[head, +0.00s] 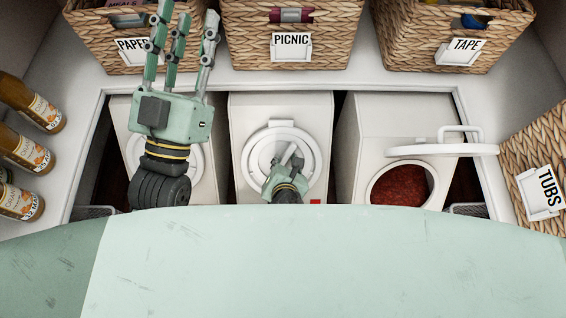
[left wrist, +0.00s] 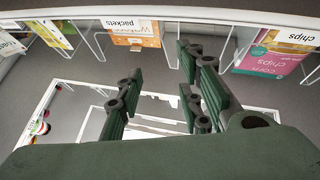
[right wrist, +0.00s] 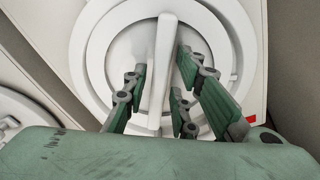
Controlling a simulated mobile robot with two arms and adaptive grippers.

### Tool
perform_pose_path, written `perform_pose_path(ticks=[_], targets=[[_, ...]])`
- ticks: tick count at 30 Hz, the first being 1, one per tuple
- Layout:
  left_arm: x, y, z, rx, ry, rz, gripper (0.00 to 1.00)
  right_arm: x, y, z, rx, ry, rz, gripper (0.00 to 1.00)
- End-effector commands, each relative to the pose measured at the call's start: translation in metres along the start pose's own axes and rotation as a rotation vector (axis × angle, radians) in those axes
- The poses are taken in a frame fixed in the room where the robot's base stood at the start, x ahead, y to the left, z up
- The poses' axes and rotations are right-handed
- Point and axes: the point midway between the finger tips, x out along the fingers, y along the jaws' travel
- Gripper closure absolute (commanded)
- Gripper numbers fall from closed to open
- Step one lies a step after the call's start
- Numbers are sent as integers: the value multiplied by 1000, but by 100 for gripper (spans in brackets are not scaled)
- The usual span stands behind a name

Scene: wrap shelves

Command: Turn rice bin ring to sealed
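Three white bins stand in the low cubby. The middle bin (head: 238,112) has a round lid with a ring (head: 316,160) and a raised bar handle (right wrist: 163,60). No name shows on it, so I cannot tell if it is the rice bin. My right gripper (head: 289,160) is at this lid; in the right wrist view its fingers (right wrist: 161,78) stand on both sides of the bar, slightly apart, contact unclear. My left gripper (head: 186,18) is open and empty, high in front of the left bin (head: 205,165), hiding much of its lid.
The right bin (head: 395,112) has its lid (head: 440,149) swung open, showing red contents (head: 399,187). Wicker baskets (head: 290,40) line the shelf above, and another (head: 535,150) stands at right. Bottles (head: 28,150) stand at left. The left wrist view shows hanging packets (left wrist: 135,30).

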Motion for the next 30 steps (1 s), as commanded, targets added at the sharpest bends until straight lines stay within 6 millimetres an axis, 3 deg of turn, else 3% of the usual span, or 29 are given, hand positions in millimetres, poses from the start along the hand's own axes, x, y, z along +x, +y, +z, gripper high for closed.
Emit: perform_pose_path(ticks=[7, 24, 30], targets=[[0, 0, 0, 0, -1, 0, 66, 0, 0, 0, 0, 0, 0, 100], [1, 0, 2, 0, -12, 0, 66, 0, -1, 1, 3, 1, 1, 100], [-2, -4, 29, 7, -160, -9, 66, -2, -5, 4, 20, 7, 11, 100]])
